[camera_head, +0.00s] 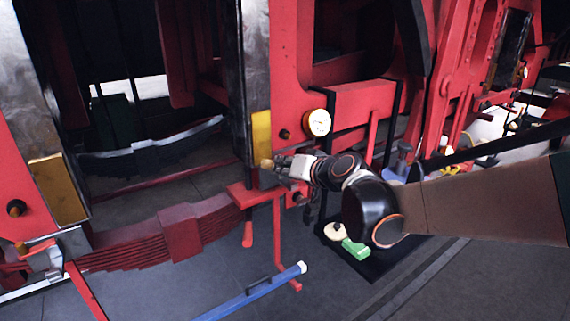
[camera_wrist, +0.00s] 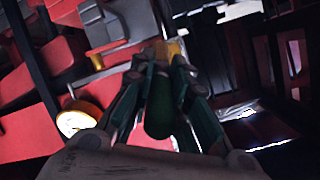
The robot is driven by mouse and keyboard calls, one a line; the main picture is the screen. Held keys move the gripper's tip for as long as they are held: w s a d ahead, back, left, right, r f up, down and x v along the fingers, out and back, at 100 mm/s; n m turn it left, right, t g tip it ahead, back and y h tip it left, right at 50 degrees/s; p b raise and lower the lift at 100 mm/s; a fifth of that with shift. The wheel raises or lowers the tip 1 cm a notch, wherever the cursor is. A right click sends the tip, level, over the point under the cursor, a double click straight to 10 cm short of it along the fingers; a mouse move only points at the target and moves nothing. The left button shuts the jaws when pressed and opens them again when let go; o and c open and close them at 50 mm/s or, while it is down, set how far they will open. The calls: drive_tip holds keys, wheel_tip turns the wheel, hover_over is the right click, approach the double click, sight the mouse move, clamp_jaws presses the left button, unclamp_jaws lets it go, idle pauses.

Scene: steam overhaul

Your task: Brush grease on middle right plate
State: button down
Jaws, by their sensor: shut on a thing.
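A yellow-brown plate (camera_head: 261,133) is on the lower part of the middle metal post in the head view. My gripper (camera_head: 284,168) is at this plate's lower end, coming from the right. In the wrist view my gripper (camera_wrist: 163,68) is shut on a brush with a dark green handle (camera_wrist: 160,108). The brush's yellowish tip (camera_wrist: 174,47) points away past the fingers. In the head view a small yellowish tip shows beside the plate's lower edge; I cannot tell whether it touches. Another yellow-brown plate (camera_head: 59,190) is on the left post.
A round white-faced gauge with a yellow rim (camera_head: 319,122) is close above my arm. A red leaf spring (camera_head: 180,232) lies below the posts. A blue bar (camera_head: 252,292) is low in front. A green object (camera_head: 355,248) lies on a dark mat under my arm.

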drive_tip(key=shift+w, duration=0.1)
drive_tip(key=shift+r+p, duration=4.15)
drive_tip(key=shift+r, duration=1.75)
drive_tip(key=shift+f+b, duration=4.55)
drive_tip(key=shift+f, duration=1.4)
drive_tip(key=shift+s+d+p, duration=0.15)
drive_tip(key=shift+s+d, duration=0.4)
drive_tip(key=shift+s, duration=0.3)
drive_tip(key=shift+s+d+p, duration=0.2)
drive_tip(key=shift+s+d, duration=0.35)
drive_tip(key=shift+s, duration=0.25)
drive_tip(key=shift+s+d+p, duration=0.15)
drive_tip(key=shift+s+d, duration=0.4)
drive_tip(key=shift+s, duration=0.3)
drive_tip(key=shift+s, duration=0.1)
drive_tip(key=shift+s+d, duration=0.8)
drive_tip(key=shift+s, duration=0.35)
